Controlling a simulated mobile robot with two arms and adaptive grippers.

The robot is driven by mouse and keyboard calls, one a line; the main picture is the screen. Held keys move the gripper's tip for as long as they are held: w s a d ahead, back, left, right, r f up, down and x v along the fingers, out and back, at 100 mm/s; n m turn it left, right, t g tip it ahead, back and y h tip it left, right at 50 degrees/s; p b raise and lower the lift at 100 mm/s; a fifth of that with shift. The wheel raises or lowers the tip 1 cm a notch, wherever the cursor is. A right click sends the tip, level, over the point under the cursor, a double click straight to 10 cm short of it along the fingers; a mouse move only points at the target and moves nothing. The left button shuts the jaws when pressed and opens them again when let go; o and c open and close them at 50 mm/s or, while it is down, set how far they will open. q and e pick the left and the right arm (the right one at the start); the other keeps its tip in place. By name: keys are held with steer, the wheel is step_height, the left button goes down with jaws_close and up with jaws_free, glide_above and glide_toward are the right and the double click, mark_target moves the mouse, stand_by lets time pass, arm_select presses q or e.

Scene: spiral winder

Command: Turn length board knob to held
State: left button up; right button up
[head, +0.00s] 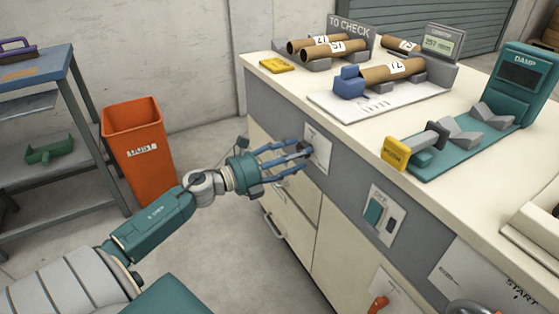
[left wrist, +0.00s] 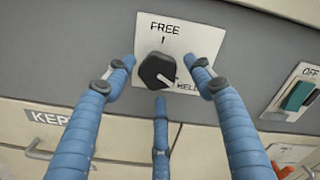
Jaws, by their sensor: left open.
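The length board knob (left wrist: 157,70) is dark and faceted, on a white plate (left wrist: 195,42) marked FREE at the top. A second label at lower right is partly hidden by a finger. A white mark on the knob points to the lower right, toward that label. My left gripper (left wrist: 158,80) is open, its three blue fingers spread around the knob, with no clear grip on it. In the head view my left gripper (head: 300,152) reaches the plate (head: 319,150) on the counter's grey front, and its fingers hide the knob. My right gripper is not seen.
A switch panel (head: 384,215) with a green rocker sits right of the plate. Drawers and doors lie below. Cardboard tubes (head: 392,71) and a teal device (head: 525,80) stand on the counter (head: 360,140). An orange bin (head: 140,150) and a shelf (head: 55,75) stand left.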

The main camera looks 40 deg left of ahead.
arm_select(q)
steer(key=v, duration=1.1)
steer(key=shift+d, duration=0.15)
